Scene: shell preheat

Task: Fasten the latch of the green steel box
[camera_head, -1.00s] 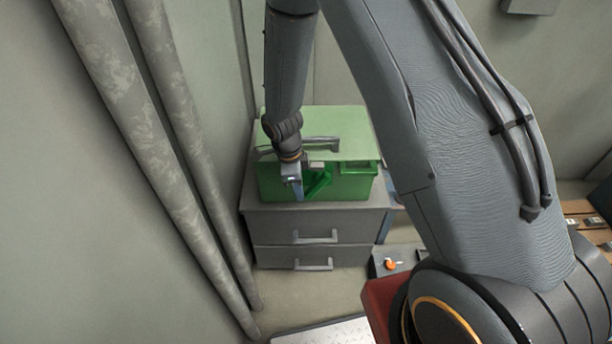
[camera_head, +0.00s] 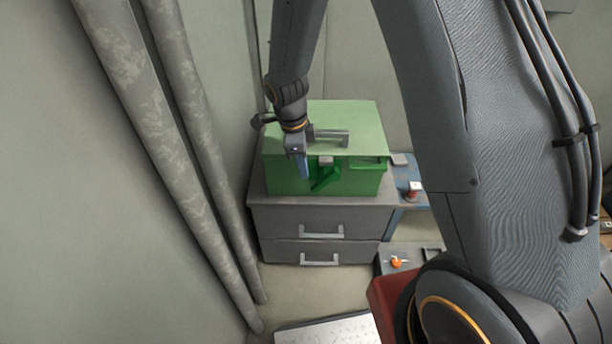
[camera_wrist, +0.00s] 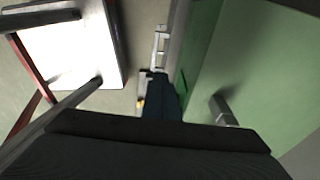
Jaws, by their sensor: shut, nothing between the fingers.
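The green steel box (camera_head: 280,178) stands on a grey drawer cabinet, its lid (camera_head: 360,120) lying down over the top with a grey handle (camera_head: 332,137). A green latch lever (camera_head: 327,178) sits on the front face, slanted, below a small grey catch. My gripper (camera_head: 304,170) is in front of the box's front face, left of the latch lever and apart from it as far as I can tell. Its fingers are shut and empty. In the wrist view the box's green surface (camera_wrist: 265,70) fills the right side, and the dark fingers (camera_wrist: 162,97) point along it.
The grey drawer cabinet (camera_head: 265,221) has two drawers with handles. Two pipes (camera_head: 190,150) run along the wall at left. A blue shelf (camera_head: 410,193) with a small red-and-white item is at right. An orange knob (camera_head: 396,262) sits on a dark box. A pale metal plate (camera_head: 325,330) lies in front.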

